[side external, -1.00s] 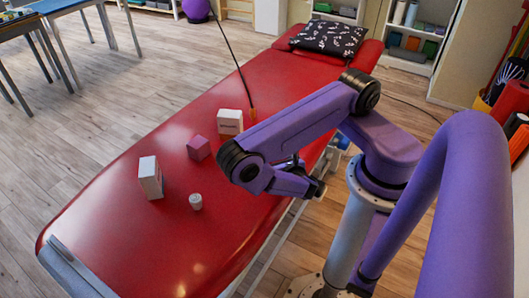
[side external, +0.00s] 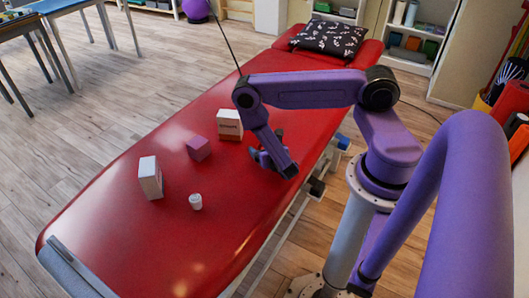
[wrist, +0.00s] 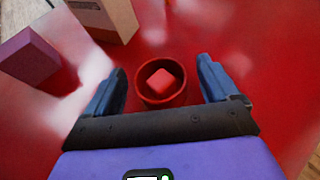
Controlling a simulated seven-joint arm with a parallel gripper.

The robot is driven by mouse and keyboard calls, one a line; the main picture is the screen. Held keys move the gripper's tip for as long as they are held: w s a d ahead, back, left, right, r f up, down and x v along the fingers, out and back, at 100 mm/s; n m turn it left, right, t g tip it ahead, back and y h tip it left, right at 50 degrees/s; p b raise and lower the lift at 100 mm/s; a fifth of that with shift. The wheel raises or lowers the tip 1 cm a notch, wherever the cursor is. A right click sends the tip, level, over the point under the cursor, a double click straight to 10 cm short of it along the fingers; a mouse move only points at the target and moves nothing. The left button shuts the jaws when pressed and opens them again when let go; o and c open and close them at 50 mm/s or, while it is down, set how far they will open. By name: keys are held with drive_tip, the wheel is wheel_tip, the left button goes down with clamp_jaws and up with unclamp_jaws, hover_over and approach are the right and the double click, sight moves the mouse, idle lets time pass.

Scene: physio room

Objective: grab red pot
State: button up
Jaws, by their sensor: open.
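The red pot (wrist: 161,84) is a small round open cup on the red couch, with a red block (wrist: 160,80) inside it. In the wrist view it is between the two blue fingers of my gripper (wrist: 163,70), slightly nearer than their tips, with a gap on each side. My gripper is open and empty. In the side view my gripper (side external: 268,158) points down at the couch near its right edge, and the pot cannot be made out there, probably hidden behind the gripper. I cannot tell the gripper's exact height above the couch.
A pink-purple cube (side external: 199,148) and a white-and-brown box (side external: 229,124) stand close to the left of my gripper. A white box (side external: 150,177) and a small white jar (side external: 195,201) are farther left. The near end of the red couch (side external: 110,225) is clear.

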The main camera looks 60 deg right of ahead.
drive_tip(key=shift+x, duration=1.05)
drive_tip(key=c, duration=1.1)
drive_tip(key=shift+r, duration=0.1)
drive_tip(key=shift+r, duration=0.45)
wheel_tip(320, 180, up, 2)
drive_tip(key=shift+r, duration=0.15)
drive_tip(key=s+a+r, duration=0.5)
drive_tip(key=s+r, duration=0.4)
drive_tip(key=s, duration=0.4)
drive_tip(key=shift+r, duration=0.3)
